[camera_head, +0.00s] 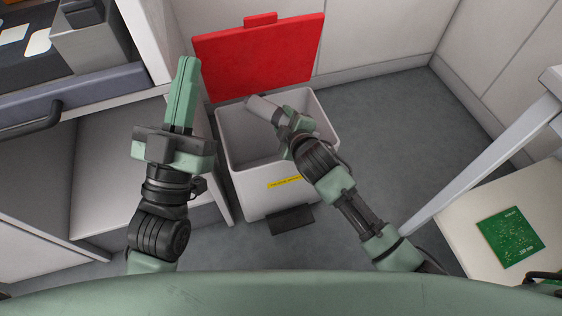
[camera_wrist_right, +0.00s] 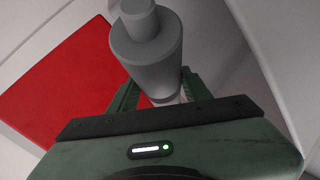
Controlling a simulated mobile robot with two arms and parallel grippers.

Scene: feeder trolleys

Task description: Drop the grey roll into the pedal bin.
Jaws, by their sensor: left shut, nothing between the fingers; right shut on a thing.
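The pedal bin (camera_head: 255,186) is a light grey box on the floor, with its red lid (camera_head: 258,58) raised at the back and a dark pedal (camera_head: 290,219) at the front. The grey roll (camera_head: 263,108) is over the bin's opening, held by my right gripper (camera_head: 287,122). In the right wrist view the roll (camera_wrist_right: 150,62) stands out between the green fingers (camera_wrist_right: 158,95), with a narrower end piece. My left gripper (camera_head: 184,92) is shut and empty, left of the bin and apart from it. The bin's floor is partly hidden by the roll and right gripper.
A trolley (camera_head: 75,95) with a shelf and dark handle stands left, close to the bin. A white surface at right carries a green circuit board (camera_head: 510,237). A wall is behind the lid. Grey floor (camera_head: 400,120) is free right of the bin.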

